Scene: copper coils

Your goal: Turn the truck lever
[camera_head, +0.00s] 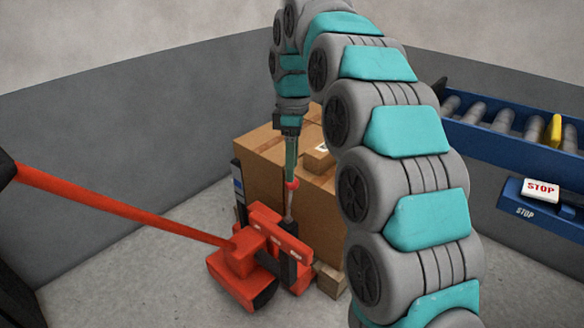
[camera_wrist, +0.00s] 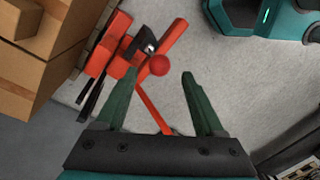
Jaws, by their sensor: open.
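The red pallet truck (camera_head: 243,258) stands on the floor in front of the cardboard boxes, and its body also shows in the wrist view (camera_wrist: 104,44). Its lever is a short upright rod (camera_head: 289,207) topped by a red ball knob (camera_head: 292,184). In the wrist view the knob (camera_wrist: 159,65) lies between the lines of my two green fingers, near their tips. My gripper (camera_head: 291,177) is open, points down and is at the knob's height or just above. Whether a finger touches the knob I cannot tell.
Cardboard boxes (camera_head: 268,170) on a pallet stand right behind the truck. The truck's long red handle (camera_head: 125,205) slopes up to the left. A blue roller conveyor (camera_head: 500,131) with a STOP box (camera_head: 541,190) is at the right. The floor at the left is clear.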

